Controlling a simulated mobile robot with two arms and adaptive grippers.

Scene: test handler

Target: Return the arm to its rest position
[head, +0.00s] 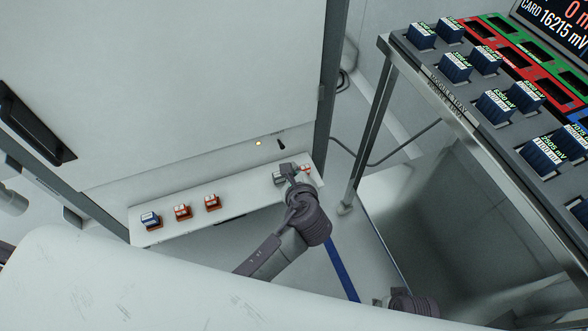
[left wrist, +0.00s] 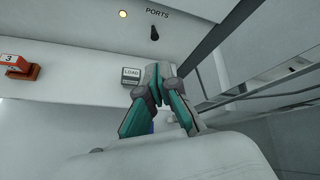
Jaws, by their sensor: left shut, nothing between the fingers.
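My left gripper (head: 289,169) is in the head view over the right end of a white ledge on the pale machine. Its dark wrist (head: 311,220) and grey link come up from the lower left. In the left wrist view its teal-and-grey fingers (left wrist: 158,72) are closed together with nothing between them. They show just right of a grey button marked LOAD (left wrist: 131,75); whether they touch it I cannot tell. My right gripper is not identifiable; only a dark round part shows at the bottom edge of the head view.
The ledge (head: 180,228) carries several small red or blue switches at left. A lit lamp (head: 258,143) and black PORTS switch (head: 281,145) sit above it. A metal-framed bench (head: 455,115) with blue modules stands at right. Open floor shows between.

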